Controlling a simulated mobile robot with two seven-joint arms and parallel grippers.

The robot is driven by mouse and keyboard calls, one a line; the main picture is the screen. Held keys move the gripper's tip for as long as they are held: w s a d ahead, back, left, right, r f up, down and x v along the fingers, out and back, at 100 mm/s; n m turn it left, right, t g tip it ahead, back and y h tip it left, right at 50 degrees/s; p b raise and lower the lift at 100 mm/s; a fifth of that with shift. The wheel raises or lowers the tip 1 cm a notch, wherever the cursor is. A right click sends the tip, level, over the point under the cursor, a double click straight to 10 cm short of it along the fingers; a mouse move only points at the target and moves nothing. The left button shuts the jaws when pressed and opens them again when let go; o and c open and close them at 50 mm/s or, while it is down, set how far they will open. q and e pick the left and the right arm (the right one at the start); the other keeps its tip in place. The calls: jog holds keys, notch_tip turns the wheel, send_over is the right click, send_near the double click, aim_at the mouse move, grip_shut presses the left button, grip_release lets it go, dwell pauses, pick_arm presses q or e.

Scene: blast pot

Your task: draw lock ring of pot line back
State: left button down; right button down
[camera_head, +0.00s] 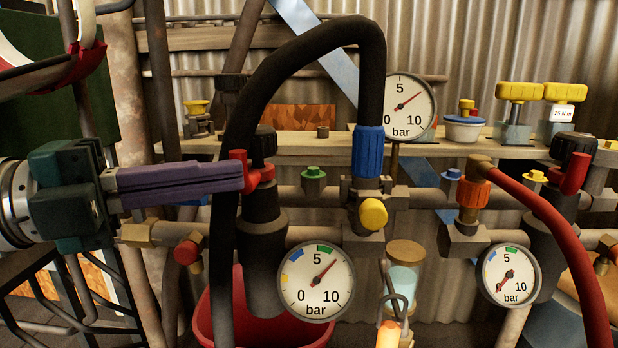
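A blue ribbed ring (368,152) sits at the end of a thick black hose (300,50), above a grey fitting with a yellow knob (373,214). An orange ribbed ring (472,195) sits at the end of a red hose (545,215). I cannot tell from labels which is the pot line. My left gripper (238,178) reaches in from the left with its purple fingers at a red lever (262,172) on a black-capped valve, left of the blue ring and apart from it. The finger gap is hidden, so its grip on the lever is unclear. My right gripper is not in view.
Pressure gauges stand in front of the pipes (316,281) (509,274) and above the shelf (408,105). The black hose hangs in front of the left valve. A red tub (270,325) is below. A wooden shelf (450,148) runs behind with yellow-topped fittings.

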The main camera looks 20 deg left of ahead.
pick_arm(q)
jog(key=shift+a+f, duration=0.15)
jog(key=shift+a, duration=0.8)
jog(key=v, duration=0.9)
jog(key=shift+s+a, duration=0.15)
jog(key=shift+s, duration=0.25)
